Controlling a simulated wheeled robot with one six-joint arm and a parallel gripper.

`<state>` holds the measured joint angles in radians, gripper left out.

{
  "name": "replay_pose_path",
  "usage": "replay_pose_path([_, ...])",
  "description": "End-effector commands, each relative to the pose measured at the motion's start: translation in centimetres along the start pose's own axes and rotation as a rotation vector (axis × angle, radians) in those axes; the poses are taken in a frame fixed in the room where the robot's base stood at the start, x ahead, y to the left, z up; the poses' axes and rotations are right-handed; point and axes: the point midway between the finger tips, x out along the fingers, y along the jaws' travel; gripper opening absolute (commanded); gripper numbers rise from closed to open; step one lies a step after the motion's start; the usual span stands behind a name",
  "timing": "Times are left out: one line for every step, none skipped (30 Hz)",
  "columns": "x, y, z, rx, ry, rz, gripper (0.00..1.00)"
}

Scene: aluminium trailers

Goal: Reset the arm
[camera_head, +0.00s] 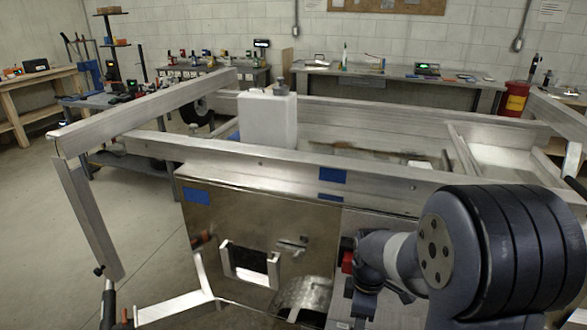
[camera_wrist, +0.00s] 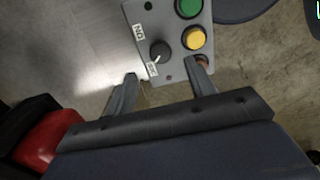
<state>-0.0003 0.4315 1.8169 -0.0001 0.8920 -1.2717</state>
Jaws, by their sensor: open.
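My gripper (camera_wrist: 166,78) is open in the wrist view, its two fingers spread apart with nothing held between them. A grey control box (camera_wrist: 172,38) lies beyond the fingertips, with a green button (camera_wrist: 189,7), a yellow button (camera_wrist: 194,38) and a black rotary knob (camera_wrist: 160,51). A reddish-orange button (camera_wrist: 201,62) is partly hidden by the right finger. I cannot tell whether a finger touches the box. In the head view my arm (camera_head: 480,250) fills the lower right, bent in front of the trailer; my gripper cannot be made out there.
The aluminium trailer frame (camera_head: 300,160) spans the head view, with a metal cabinet panel (camera_head: 235,230) below it. A white container (camera_head: 267,120) stands on the trailer. Workbenches (camera_head: 400,75) line the back wall. Open floor (camera_head: 60,230) lies at left. A red object (camera_wrist: 45,143) is beside the gripper.

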Motion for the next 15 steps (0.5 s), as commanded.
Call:
replay_pose_path([-1.2,0.1,0.0,0.000,0.002,0.006,0.52])
replay_pose_path([-1.8,0.1,0.0,0.000,0.001,0.004,0.52])
replay_pose_path([-2.6,0.1,0.0,0.000,0.002,0.005,0.52])
replay_pose_path([-3.2,0.1,0.0,0.000,0.002,0.006,0.52])
replay_pose_path([-3.8,0.1,0.0,0.000,0.001,0.004,0.52])
replay_pose_path([-4.6,0.1,0.0,0.000,0.002,0.005,0.52])
replay_pose_path([-5.2,0.1,0.0,0.000,0.001,0.005,0.52])
replay_pose_path([-3.9,-0.1,0.0,0.000,-0.002,-0.005,0.52])
replay_pose_path([-2.9,-0.1,0.0,0.000,-0.002,-0.007,0.52])
replay_pose_path([-2.2,-0.2,0.1,0.000,-0.003,-0.008,0.52])
replay_pose_path([-1.6,-0.2,0.0,0.000,-0.002,-0.007,0.52])
replay_pose_path([-0.8,-0.1,0.0,0.000,-0.002,-0.007,0.52])
replay_pose_path([-0.2,-0.1,0.0,0.000,-0.002,-0.008,0.52])
replay_pose_path([0.4,-0.1,0.0,0.000,-0.002,-0.007,0.52])
replay_pose_path([1.2,-0.1,0.0,0.000,-0.002,-0.007,0.52])
